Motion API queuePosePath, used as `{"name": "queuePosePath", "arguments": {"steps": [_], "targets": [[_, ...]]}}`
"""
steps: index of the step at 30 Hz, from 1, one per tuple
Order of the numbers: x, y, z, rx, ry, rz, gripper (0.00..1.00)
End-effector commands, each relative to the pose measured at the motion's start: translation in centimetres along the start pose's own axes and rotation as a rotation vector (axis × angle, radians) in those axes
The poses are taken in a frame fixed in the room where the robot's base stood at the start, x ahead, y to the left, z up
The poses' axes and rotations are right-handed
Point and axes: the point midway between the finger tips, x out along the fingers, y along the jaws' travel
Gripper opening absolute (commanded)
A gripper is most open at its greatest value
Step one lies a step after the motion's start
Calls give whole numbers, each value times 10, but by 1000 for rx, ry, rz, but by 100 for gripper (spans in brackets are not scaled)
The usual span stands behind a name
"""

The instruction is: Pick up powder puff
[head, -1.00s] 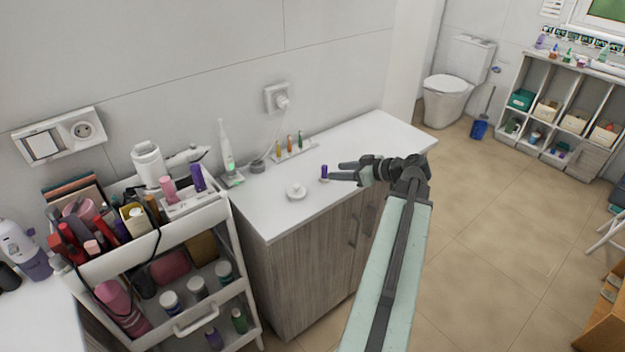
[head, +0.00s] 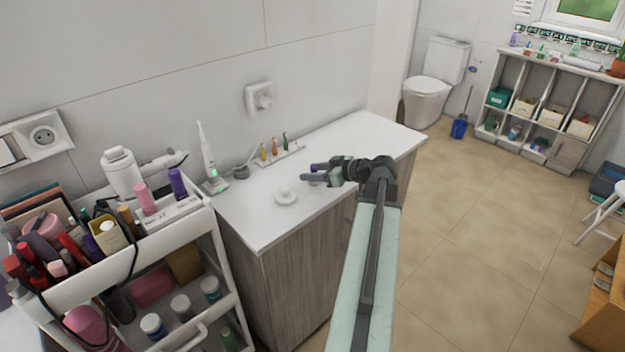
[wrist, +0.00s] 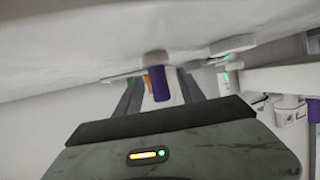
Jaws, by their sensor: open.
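The powder puff looks to be the small upright piece with a purple handle (head: 314,167) on a pale round base, standing on the white counter. In the wrist view the purple handle (wrist: 159,83) hangs down in the picture from the pale base, because that view is upside down. My gripper (head: 311,175) is low over the counter at the puff and partly hides it in the head view. In the wrist view the fingers (wrist: 158,92) are apart, one on each side of the handle, with no clear contact.
Behind are a tray of small bottles (head: 281,156) and an electric toothbrush (head: 208,160). A crowded cosmetics cart (head: 180,212) stands left. The right part of the counter (head: 375,138) is clear.

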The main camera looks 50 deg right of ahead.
Motion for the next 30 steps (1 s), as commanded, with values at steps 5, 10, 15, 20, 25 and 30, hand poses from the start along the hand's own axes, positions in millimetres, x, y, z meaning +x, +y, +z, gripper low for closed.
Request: {"name": "queuePosePath", "arguments": {"steps": [5, 10, 15, 20, 25, 30], "targets": [[26, 0, 1, 0, 0, -2, 47], [25, 0, 0, 1, 0, -1, 47], [25, -1, 0, 0, 0, -2, 0], [25, -1, 0, 0, 0, -2, 0], [25, -1, -1, 0, 0, -3, 0], [23, -2, -7, -1, 0, -4, 0]]}}
